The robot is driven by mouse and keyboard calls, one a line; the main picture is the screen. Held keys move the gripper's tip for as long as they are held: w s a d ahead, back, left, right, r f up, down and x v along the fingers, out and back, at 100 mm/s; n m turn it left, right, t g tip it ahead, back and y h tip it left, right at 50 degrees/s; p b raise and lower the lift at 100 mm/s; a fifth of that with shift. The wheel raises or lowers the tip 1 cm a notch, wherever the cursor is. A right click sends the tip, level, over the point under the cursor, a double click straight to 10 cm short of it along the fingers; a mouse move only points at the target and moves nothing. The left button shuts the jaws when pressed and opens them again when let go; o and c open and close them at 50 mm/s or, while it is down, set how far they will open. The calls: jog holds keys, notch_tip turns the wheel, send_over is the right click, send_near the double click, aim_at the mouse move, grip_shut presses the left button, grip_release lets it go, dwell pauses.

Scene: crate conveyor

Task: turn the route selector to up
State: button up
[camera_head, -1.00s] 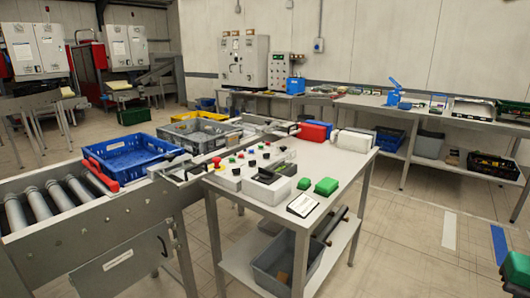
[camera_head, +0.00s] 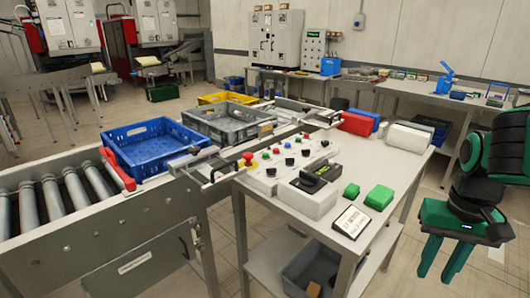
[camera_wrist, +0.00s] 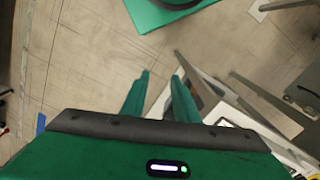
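A row of pale control boxes (camera_head: 262,183) stands on the table in the head view, carrying several black knobs (camera_head: 289,161), small coloured buttons and a red mushroom button (camera_head: 248,158). Which knob is the route selector, and where it points, is too small to tell. My green gripper (camera_head: 437,275) is at the right of the head view, pointing down beyond the table's right edge, well apart from the boxes. Its two fingers are apart with nothing between them. The wrist view also shows the open fingers (camera_wrist: 160,76) above the floor.
Near the boxes on the table (camera_head: 270,218) are a black-topped device (camera_head: 315,173), green blocks (camera_head: 379,197), a sign (camera_head: 351,221) and a red bin (camera_head: 356,123). The conveyor with a blue crate (camera_head: 150,150) and a grey crate (camera_head: 226,124) runs at left.

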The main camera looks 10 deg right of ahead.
jog(key=shift+w+d, duration=0.15)
notch_tip(320, 180, up, 12)
jog(key=n, duration=2.3)
send_over(290, 161)
jog(key=f, duration=1)
jog(key=shift+w, duration=0.4)
jog(key=shift+d, duration=0.1)
